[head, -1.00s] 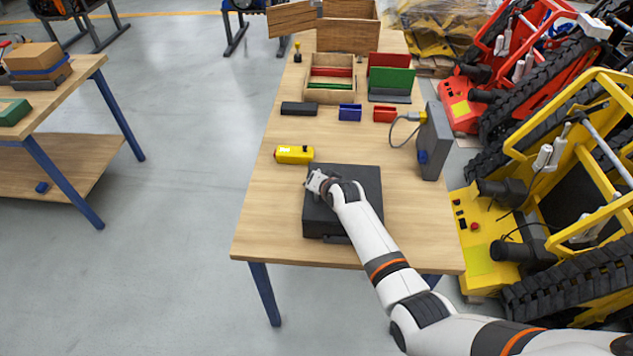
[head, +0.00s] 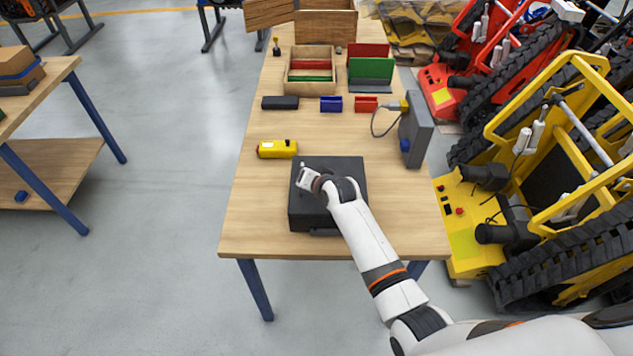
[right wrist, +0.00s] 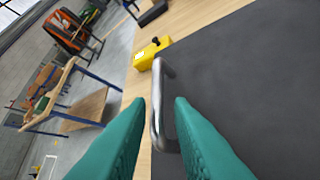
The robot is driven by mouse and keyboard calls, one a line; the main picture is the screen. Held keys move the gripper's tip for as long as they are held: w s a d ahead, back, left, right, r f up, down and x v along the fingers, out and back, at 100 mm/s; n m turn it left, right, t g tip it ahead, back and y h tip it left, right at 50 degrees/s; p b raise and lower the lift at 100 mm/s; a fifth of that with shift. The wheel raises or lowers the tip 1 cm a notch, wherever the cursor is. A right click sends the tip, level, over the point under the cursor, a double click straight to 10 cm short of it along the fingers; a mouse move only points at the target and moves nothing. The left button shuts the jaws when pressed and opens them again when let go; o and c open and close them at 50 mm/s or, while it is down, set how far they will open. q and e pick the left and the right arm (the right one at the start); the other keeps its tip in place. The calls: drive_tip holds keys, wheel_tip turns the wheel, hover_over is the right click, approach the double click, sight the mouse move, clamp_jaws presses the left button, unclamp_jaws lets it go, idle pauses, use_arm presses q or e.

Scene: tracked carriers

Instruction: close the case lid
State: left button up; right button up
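The case (head: 345,177) is a dark grey box near the front of the wooden table. Its lid looks flat and down in the head view; whether it is fully seated I cannot tell. In the right wrist view the dark lid (right wrist: 255,80) fills the right side, with a metal bar handle (right wrist: 158,105) along its left edge. My right gripper (right wrist: 161,102) has its two teal fingers apart, one on each side of the handle, with gaps showing. In the head view my right gripper (head: 305,180) is over the case's left part. My left gripper is not in view.
A yellow box (head: 277,149) lies just behind the case on the left. A grey upright panel with a cable (head: 416,135) stands at the right. Small bins, a black block (head: 280,103) and a wooden tray (head: 310,87) are farther back.

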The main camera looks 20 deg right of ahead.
drive_tip(key=v, duration=0.7)
drive_tip(key=shift+r, duration=0.15)
drive_tip(key=shift+s, duration=0.1)
